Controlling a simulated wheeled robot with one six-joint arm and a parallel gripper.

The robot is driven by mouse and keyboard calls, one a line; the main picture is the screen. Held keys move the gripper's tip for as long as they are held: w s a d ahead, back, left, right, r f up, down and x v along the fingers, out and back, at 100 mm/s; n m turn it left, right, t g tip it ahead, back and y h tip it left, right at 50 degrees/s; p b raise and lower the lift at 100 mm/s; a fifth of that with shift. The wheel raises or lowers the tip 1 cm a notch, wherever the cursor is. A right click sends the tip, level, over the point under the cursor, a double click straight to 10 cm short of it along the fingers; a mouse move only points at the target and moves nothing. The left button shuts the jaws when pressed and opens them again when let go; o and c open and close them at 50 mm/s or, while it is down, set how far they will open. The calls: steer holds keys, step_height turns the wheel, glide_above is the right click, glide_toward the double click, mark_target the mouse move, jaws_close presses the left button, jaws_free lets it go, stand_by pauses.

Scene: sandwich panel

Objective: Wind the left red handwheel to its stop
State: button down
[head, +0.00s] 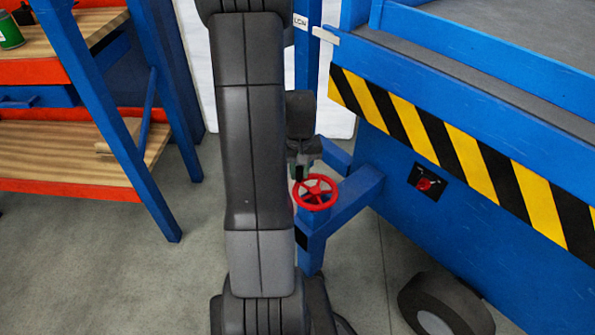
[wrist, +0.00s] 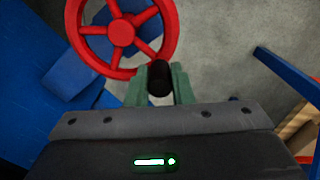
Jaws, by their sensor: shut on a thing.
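The red handwheel (head: 316,191) sits on a blue post beside the blue machine, just right of my arm in the head view. Its spokes, hub and most of its rim show at the top of the wrist view (wrist: 121,33). My gripper (head: 301,176) is over the wheel's far left rim. In the wrist view, the green fingers of my gripper (wrist: 160,88) are shut on a dark round handle (wrist: 159,78) at the wheel's near rim. The handle's join to the rim is hard to make out.
The blue machine with a black-and-yellow striped edge (head: 462,150) stands close on the right, with a red knob (head: 430,184) on its side. A dark roll (head: 447,304) lies on the floor. A blue-legged workbench (head: 85,175) stands left. Grey floor lies between.

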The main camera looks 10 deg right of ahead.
steer(key=shift+w+d+m, duration=0.25)
steer(key=shift+m, duration=0.4)
steer(key=shift+w+d+m, duration=0.2)
steer(key=shift+d+m, duration=0.05)
steer(key=shift+m, duration=0.4)
steer(key=shift+r, duration=0.1)
steer(key=c, duration=1.3)
jaws_free()
step_height(320, 180, up, 14)
steer(key=p, duration=0.3)
steer(key=shift+f, duration=0.25)
